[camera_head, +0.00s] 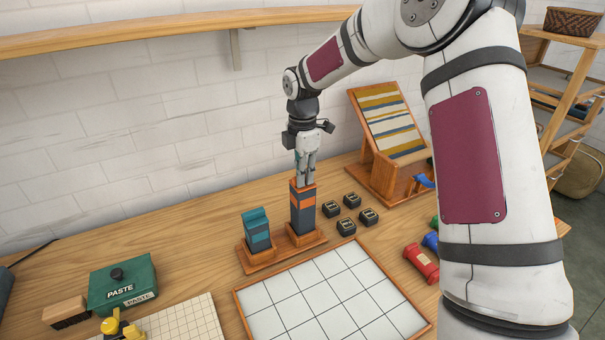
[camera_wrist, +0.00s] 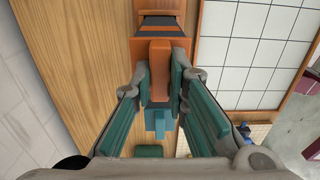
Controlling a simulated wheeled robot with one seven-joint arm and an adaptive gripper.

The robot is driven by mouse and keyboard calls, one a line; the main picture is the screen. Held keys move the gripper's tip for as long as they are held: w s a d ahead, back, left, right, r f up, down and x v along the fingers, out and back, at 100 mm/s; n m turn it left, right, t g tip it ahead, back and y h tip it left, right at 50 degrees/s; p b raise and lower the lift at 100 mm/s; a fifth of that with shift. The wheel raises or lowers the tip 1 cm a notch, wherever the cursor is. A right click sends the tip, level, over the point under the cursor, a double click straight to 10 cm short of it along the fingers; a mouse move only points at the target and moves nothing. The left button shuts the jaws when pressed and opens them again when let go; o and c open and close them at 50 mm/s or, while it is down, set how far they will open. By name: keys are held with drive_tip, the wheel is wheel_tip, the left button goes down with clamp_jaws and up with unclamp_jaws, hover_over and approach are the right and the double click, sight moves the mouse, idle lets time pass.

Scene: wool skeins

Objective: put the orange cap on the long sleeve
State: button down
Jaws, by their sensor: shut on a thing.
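The long sleeve (camera_head: 303,217) is a tall dark grey column with an orange band, upright on a wooden stand (camera_head: 306,241). The orange cap (camera_head: 302,186) is at its top, in line with it; I cannot tell whether it is fully seated. My gripper (camera_head: 305,172) points straight down and is shut on the cap. In the wrist view the cap (camera_wrist: 159,66) lies between the teal finger pads and hides most of the sleeve below. A shorter teal and dark banded sleeve (camera_head: 256,231) stands to the left, on its own wooden base.
Several small black blocks (camera_head: 346,227) lie right of the sleeve. A white tiled tray (camera_head: 320,295) is in front. A wooden rack with a striped panel (camera_head: 391,122) stands behind right. A green paste box (camera_head: 122,284) is at the left, and red (camera_head: 421,263) and blue pieces are at the right.

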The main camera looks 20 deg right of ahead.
drive_tip(key=c, duration=1.5)
unclamp_jaws()
drive_tip(key=shift+o, duration=0.5)
drive_tip(key=o, duration=0.4)
drive_tip(key=shift+r, duration=0.1)
drive_tip(key=shift+r+p, duration=0.4)
drive_tip(key=shift+r, duration=3)
